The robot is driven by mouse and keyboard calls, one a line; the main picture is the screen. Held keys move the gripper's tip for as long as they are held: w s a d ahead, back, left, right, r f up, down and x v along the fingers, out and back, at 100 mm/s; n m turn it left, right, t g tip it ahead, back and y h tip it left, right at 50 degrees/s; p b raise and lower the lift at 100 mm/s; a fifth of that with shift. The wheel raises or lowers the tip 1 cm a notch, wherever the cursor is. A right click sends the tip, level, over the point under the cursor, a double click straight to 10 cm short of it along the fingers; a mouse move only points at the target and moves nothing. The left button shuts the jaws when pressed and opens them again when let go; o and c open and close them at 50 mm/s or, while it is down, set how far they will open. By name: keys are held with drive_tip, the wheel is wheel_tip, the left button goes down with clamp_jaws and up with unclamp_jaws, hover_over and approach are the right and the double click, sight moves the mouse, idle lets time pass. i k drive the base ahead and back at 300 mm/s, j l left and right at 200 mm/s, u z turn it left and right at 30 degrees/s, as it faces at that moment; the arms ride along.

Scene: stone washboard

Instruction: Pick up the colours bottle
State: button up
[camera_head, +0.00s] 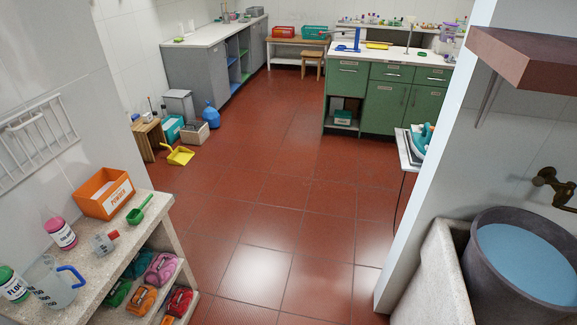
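Several bottles stand or lie on the stone shelf top (158,210) at the lower left. A pink bottle (61,234) with a pale label stands near the wall; its label is too small to read for sure, so I cannot tell if it is the colours bottle. A green bottle (12,285) with a white label that seems to read "FLOC" stands at the left edge, partly cut off. A small clear bottle (104,243) with a red cap lies or leans beside the pink one. My gripper is not in view.
On the same top are a clear jug (50,283) with a blue handle, a green scoop (140,209) and an orange box (103,193). A wire rack (38,135) hangs above. A stone sink (437,278) with a grey bucket (482,262) stands right. The red floor between is clear.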

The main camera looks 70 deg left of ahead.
sight(53, 222)
drive_tip(key=u, duration=3.95)
